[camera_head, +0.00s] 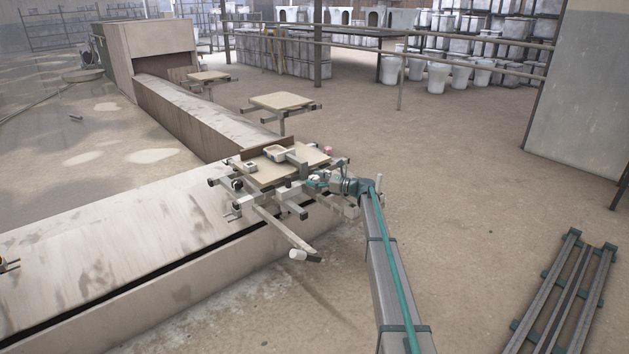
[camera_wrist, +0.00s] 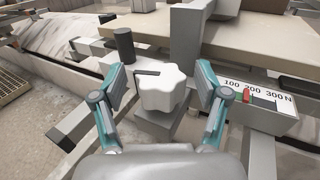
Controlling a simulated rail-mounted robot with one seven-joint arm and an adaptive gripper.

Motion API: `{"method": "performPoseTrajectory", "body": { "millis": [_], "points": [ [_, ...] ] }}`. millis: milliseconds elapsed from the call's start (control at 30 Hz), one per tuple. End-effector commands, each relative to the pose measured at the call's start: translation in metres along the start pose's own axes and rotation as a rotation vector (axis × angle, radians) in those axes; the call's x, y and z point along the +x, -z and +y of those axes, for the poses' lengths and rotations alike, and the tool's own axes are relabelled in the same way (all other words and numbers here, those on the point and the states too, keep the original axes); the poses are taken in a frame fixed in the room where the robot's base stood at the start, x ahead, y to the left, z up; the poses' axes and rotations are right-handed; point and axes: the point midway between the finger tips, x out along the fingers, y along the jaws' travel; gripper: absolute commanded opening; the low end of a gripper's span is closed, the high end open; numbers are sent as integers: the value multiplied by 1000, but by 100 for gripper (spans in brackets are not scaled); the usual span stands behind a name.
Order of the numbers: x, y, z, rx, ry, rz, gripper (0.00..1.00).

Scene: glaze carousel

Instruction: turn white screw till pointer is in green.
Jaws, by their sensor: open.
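The white screw (camera_wrist: 165,90) is a lobed knob in the middle of the wrist view. My gripper (camera_wrist: 161,76) is open, with one teal finger to the left of the knob and one to the right. Both fingers look apart from it. A scale plate (camera_wrist: 278,116) marked 100, 200 and 300 N lies to the right of the right finger. I cannot make out a green zone. In the head view my gripper (camera_head: 312,181) is at the carousel's near right side, and the knob is too small to tell.
A dark cylindrical post (camera_wrist: 124,44) stands behind the left finger, and a grey upright (camera_wrist: 185,30) rises behind the knob. A board (camera_head: 262,168) lies on the carousel frame beside the long trough (camera_head: 120,235). A metal rack (camera_head: 565,295) lies on the floor at right.

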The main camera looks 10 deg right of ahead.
Motion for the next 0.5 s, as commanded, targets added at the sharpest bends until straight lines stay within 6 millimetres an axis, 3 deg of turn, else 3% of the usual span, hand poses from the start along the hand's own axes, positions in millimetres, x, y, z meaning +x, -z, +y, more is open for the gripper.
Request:
{"method": "performPoseTrajectory", "body": {
  "millis": [267,500],
  "points": [
    [-7,0,0,0,2,-1,74],
    [-44,0,0,0,3,0,74]
  ]
}}
